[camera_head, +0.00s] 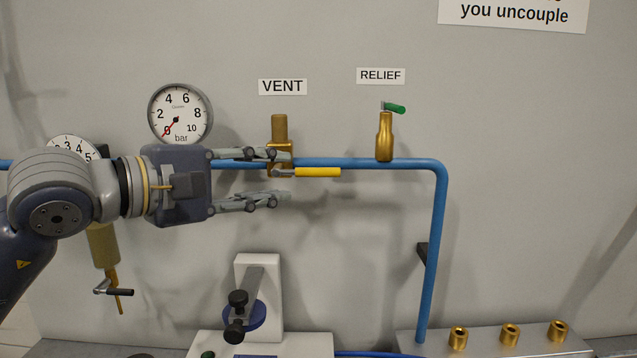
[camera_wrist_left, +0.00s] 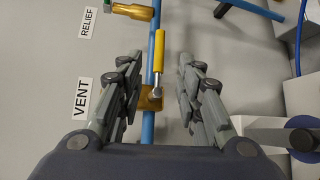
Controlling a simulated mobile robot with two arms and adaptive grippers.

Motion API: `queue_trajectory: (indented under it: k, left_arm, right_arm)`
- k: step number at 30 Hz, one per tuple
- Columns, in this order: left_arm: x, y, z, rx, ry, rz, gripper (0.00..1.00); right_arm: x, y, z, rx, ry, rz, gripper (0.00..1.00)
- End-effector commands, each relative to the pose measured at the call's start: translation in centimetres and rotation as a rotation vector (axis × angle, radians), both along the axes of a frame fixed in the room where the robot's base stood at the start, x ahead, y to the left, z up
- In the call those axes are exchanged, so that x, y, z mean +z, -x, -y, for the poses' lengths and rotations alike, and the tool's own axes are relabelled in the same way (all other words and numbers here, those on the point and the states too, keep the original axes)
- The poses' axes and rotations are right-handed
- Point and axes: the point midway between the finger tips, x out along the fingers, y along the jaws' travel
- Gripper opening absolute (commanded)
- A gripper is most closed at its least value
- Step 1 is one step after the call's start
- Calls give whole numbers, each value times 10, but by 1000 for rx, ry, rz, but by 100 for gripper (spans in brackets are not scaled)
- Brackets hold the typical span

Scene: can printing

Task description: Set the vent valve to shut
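The vent valve (camera_head: 279,130) is a brass body on the blue pipe under the VENT label (camera_head: 282,87). Its yellow lever (camera_head: 317,172) points right, in line with the pipe. The lever (camera_wrist_left: 159,52) also shows in the left wrist view, between the fingers and touching neither as far as I can see. My left gripper (camera_head: 280,178) is open and empty, its upper finger in front of the valve body and its lower finger below the lever. It also shows open in the left wrist view (camera_wrist_left: 159,57). My right gripper is out of view.
The blue pipe (camera_head: 430,250) runs right, then bends down. The brass relief valve (camera_head: 385,140) with a green lever stands right of the vent. A gauge (camera_head: 180,114) hangs upper left, its needle near 0. A white device (camera_head: 257,290) and brass fittings (camera_head: 510,335) sit below.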

Motion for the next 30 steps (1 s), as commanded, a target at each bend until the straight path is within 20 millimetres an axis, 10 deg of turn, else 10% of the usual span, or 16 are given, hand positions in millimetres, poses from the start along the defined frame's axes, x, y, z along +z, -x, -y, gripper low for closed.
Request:
queue_trajectory:
  k: [15,30]
  left_arm:
    - [-8,-60,62,-3,1,-5,33]
    - [-13,-71,73,-1,0,-1,29]
  right_arm:
    - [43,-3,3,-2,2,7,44]
    - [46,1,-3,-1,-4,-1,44]
